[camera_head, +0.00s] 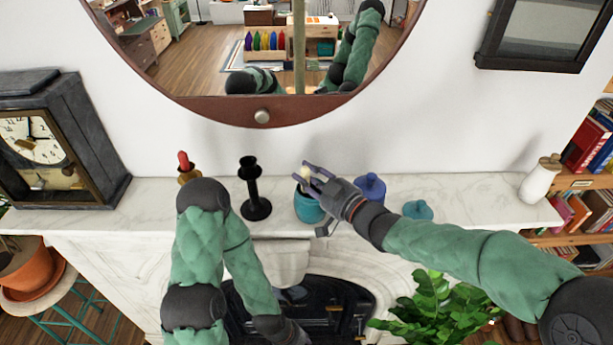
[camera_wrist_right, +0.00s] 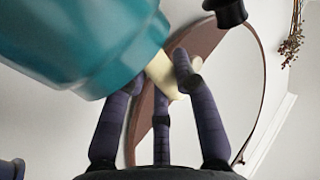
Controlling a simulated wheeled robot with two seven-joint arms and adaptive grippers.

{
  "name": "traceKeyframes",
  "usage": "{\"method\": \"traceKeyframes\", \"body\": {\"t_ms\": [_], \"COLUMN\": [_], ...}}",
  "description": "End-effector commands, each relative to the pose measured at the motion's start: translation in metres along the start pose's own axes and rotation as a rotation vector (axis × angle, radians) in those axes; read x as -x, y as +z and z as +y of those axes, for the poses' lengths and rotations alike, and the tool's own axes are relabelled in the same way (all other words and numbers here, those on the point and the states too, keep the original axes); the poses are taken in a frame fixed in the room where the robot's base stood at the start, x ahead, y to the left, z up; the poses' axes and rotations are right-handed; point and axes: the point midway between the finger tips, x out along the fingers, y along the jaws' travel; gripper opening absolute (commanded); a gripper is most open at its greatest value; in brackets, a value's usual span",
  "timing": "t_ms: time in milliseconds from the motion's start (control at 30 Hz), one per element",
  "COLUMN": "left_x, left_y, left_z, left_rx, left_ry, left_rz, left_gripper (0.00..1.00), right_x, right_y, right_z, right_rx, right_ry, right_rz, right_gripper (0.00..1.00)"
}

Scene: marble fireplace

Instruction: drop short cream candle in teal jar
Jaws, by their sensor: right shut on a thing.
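The short cream candle (camera_head: 305,173) is held between the fingers of my right gripper (camera_head: 312,179), just above the mouth of the teal jar (camera_head: 309,209) on the mantel. In the right wrist view the candle (camera_wrist_right: 163,72) is between the dark fingers of the right gripper (camera_wrist_right: 160,80), close against the rim of the teal jar (camera_wrist_right: 95,42). I cannot tell whether its lower end is inside the mouth.
A black candlestick (camera_head: 255,188) stands left of the jar. A blue jar (camera_head: 371,189) and a teal lid (camera_head: 418,210) are to the right. A red candle (camera_head: 184,160), a clock (camera_head: 40,150) and a white bottle (camera_head: 540,180) stand farther out. The mantel (camera_head: 480,200) is bare between lid and bottle.

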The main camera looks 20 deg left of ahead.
Motion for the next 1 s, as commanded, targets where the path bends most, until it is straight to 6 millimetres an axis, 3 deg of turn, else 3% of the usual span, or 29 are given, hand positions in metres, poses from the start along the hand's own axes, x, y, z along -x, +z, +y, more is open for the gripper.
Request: {"method": "traceKeyframes", "body": {"t_ms": [267, 300, 367, 600, 733, 1000], "left_x": [-0.0002, -0.0002, -0.0002, -0.0003, -0.0004, -0.0006], "left_y": [-0.0001, -0.0001, -0.0001, -0.0001, -0.0001, -0.0001], "left_z": [-0.0001, -0.0001, -0.0001, -0.0001, -0.0001, -0.0002], "left_rx": [0.0, 0.0, 0.0, 0.0, 0.0, 0.0], "left_ry": [0.0, 0.0, 0.0, 0.0, 0.0, 0.0], "left_rz": [0.0, 0.0, 0.0, 0.0, 0.0, 0.0], "left_gripper": [0.47, 0.47, 0.47, 0.47, 0.47, 0.47], "right_x": [0.0, 0.0, 0.0, 0.0, 0.0, 0.0001], "right_y": [0.0003, 0.0003, 0.0003, 0.0013, 0.0024, 0.0065], "right_z": [0.0, 0.0, 0.0, -0.0001, -0.0003, -0.001], "right_rx": [0.0, 0.0, 0.0, -0.001, -0.002, -0.006], "right_ry": [0.0, 0.0, 0.0, 0.0, 0.0, -0.001], "right_rz": [0.0, 0.0, 0.0, -0.002, -0.004, -0.011], "right_gripper": [0.01, 0.4, 0.56, 0.56, 0.77, 0.78]}}
